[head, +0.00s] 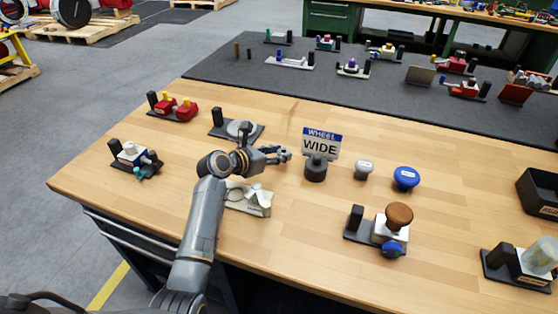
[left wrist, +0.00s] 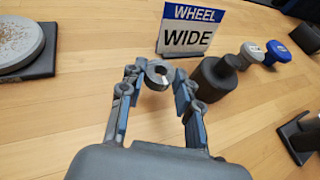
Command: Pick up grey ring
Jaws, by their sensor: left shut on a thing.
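My left gripper (head: 284,153) reaches in above the wooden table, left of the "WHEEL WIDE" sign. In the left wrist view the left gripper (left wrist: 157,82) is shut on the grey ring (left wrist: 158,75), a small ring with a dark hole, held between the fingertips. In the head view the ring is too small to tell apart from the fingers. How far the ring is above the table is hard to tell. My right gripper is not in view.
The "WHEEL WIDE" sign (head: 321,143) stands behind a dark round holder (head: 316,169). A white knob (head: 364,169) and a blue knob (head: 406,178) are to its right. A grey disc (left wrist: 18,42) on a dark base is at left. A whitish fixture (head: 252,201) lies beside my forearm. Bare wood lies behind the sign.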

